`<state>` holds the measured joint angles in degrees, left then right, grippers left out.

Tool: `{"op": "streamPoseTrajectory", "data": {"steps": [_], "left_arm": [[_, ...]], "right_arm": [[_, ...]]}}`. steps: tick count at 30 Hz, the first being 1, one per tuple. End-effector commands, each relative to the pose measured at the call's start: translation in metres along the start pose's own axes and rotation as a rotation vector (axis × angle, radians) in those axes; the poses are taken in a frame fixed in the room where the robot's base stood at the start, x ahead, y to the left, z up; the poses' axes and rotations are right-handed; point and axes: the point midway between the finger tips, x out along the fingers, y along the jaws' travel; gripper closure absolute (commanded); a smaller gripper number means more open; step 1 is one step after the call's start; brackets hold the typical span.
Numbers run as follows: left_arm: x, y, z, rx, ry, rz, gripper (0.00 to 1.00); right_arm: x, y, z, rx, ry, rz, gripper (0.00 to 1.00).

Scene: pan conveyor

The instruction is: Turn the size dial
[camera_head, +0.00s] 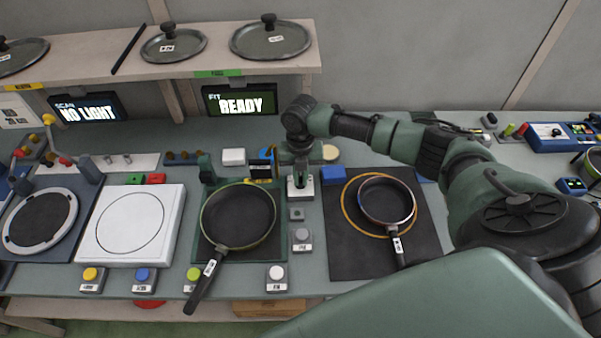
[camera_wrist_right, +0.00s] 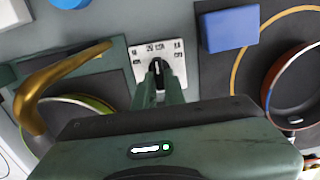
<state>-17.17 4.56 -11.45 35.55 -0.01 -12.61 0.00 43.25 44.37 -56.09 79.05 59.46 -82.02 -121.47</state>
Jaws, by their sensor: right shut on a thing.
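The size dial is a small white plate with dark marks around a black knob. In the head view the dial (camera_head: 301,192) stands between the dark pan station and the mat to its right. In the right wrist view the dial plate (camera_wrist_right: 145,51) is at the upper middle. My right gripper (camera_head: 300,168) comes down on the dial from above. In the right wrist view its fingers (camera_wrist_right: 159,77) are shut on the black knob, which is mostly hidden between them. My left gripper is not in view.
A green-rimmed pan (camera_head: 238,216) sits left of the dial, and a smaller pan (camera_head: 386,200) sits on the dark mat (camera_head: 345,262) to the right. A brass hook (camera_wrist_right: 62,73) and a blue block (camera_wrist_right: 229,29) flank the gripper. A screen (camera_head: 239,101) reads "READY".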

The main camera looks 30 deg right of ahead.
Motion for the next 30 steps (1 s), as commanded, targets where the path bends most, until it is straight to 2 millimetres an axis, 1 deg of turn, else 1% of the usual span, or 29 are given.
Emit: {"op": "streamPoseTrajectory", "data": {"steps": [10, 11, 12, 13, 23, 26, 30], "left_arm": [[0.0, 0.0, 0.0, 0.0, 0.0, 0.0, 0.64], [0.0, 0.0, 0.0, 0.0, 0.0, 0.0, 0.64], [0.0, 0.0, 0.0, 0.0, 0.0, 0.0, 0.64], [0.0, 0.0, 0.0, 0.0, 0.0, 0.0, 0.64], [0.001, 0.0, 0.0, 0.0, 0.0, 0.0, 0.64], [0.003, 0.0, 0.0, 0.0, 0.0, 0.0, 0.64], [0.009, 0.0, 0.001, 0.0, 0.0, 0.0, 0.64]], "right_arm": [[-0.001, 0.0, 0.001, -0.001, -0.001, 0.001, 1.0], [-0.001, 0.0, 0.001, -0.001, -0.001, 0.001, 0.84], [-0.001, 0.0, 0.001, -0.001, -0.001, 0.001, 0.72], [-0.001, 0.0, 0.001, -0.001, -0.001, 0.001, 0.67], [-0.002, 0.0, 0.001, 0.0, -0.001, 0.001, 0.67], [-0.01, 0.0, 0.001, -0.001, -0.002, 0.001, 0.67], [-0.033, 0.0, 0.002, -0.001, -0.005, 0.002, 0.67]]}}
